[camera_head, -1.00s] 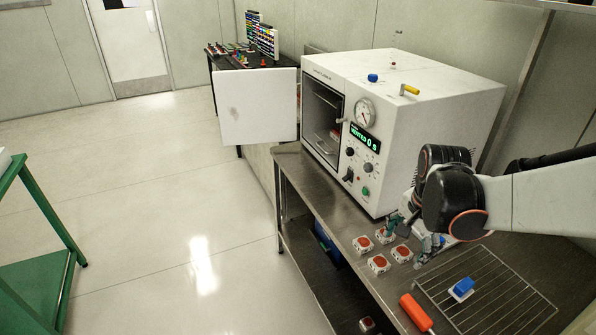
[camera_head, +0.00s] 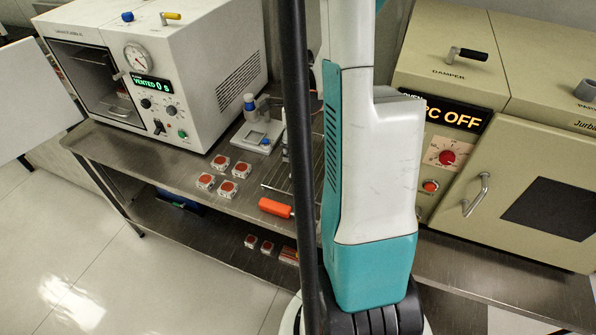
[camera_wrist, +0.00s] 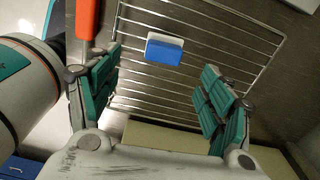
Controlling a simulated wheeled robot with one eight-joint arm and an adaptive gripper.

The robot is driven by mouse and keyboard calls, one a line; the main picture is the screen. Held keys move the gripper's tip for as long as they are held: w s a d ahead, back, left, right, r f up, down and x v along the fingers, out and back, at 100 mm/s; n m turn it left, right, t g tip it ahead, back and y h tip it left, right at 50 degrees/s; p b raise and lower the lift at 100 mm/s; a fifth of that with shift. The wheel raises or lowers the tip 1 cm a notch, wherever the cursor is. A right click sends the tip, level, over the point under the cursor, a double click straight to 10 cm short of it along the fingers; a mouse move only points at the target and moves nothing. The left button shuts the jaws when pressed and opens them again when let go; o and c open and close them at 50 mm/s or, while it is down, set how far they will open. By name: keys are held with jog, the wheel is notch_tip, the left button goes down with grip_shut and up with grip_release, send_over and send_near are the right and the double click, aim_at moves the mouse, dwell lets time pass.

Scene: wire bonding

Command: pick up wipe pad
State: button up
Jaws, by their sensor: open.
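The wipe pad (camera_wrist: 165,50), a small block with a blue face and a white edge, lies on the wire rack (camera_wrist: 245,68) in the wrist view. My gripper (camera_wrist: 160,88) is open, with green-padded fingers spread left and right. The pad is beyond the fingertips, roughly between their lines, and nothing is held. In the head view my arm covers the pad and most of the rack, and my gripper is not visible there.
An orange-handled tool (camera_head: 275,207) lies left of the rack; its handle shows in the wrist view (camera_wrist: 88,18). Several red-topped white pieces (camera_head: 228,188) sit on the steel bench (camera_head: 165,170). A white vacuum oven (camera_head: 190,70) stands left, a beige oven (camera_head: 520,190) right.

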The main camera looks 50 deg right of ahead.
aim_at(299, 169)
notch_tip(299, 169, down, 4)
jog(key=shift+f+b, duration=0.1)
jog(key=shift+b, duration=0.35)
jog(key=shift+d+f+b, duration=0.2)
jog(key=shift+f+b, duration=0.4)
jog(key=shift+f, duration=0.7)
jog(key=shift+d+f+b, duration=0.2)
jog(key=shift+f+b, duration=0.4)
jog(key=shift+f, duration=0.65)
jog(key=c, duration=1.2)
